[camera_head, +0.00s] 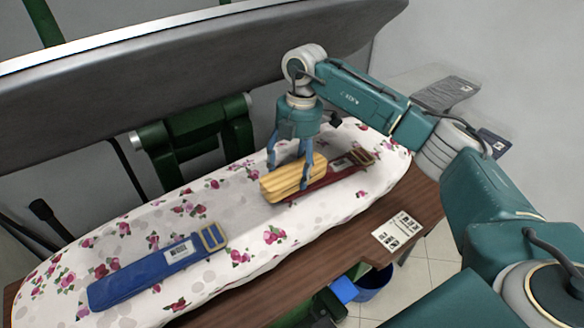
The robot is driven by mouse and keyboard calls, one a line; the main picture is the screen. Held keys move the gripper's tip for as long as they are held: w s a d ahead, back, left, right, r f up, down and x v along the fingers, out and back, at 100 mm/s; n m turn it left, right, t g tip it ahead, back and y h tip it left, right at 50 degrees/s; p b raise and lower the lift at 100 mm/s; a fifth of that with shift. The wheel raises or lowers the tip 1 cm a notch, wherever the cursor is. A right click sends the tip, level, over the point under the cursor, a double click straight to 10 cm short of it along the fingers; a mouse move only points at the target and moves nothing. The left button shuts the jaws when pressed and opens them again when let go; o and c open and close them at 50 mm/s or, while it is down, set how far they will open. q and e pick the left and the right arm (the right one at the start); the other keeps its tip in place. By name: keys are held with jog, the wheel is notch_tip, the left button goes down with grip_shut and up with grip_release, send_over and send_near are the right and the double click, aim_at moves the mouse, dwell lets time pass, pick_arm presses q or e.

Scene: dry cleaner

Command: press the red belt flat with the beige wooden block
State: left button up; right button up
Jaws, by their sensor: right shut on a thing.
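The red belt (333,177) lies on the floral ironing board (245,215), right of the middle, with its brass buckle end (363,158) toward the right and a white label near it. My right gripper (289,174) points down and is shut on the beige wooden block (290,183). The block is at the left end of the red belt and hides that part. Whether the block touches the belt or hovers just above it, I cannot tell. My left gripper is not in view.
A blue belt (155,272) with a brass buckle lies on the board's left part. A grey press lid (190,75) hangs behind the board. A printed card (399,231) lies on the brown wooden table (425,205). A blue bin (373,283) stands on the floor below.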

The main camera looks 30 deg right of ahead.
jog(key=shift+f, duration=0.5)
dwell(0.4)
jog(key=shift+s+f, duration=0.1)
jog(key=shift+f, duration=0.05)
dwell(0.9)
notch_tip(320, 180, up, 2)
jog(key=shift+r+p, duration=0.15)
jog(key=shift+p, duration=0.6)
jog(key=shift+r+p, duration=1.8)
jog(key=shift+r, duration=0.75)
jog(key=shift+d+f, duration=0.1)
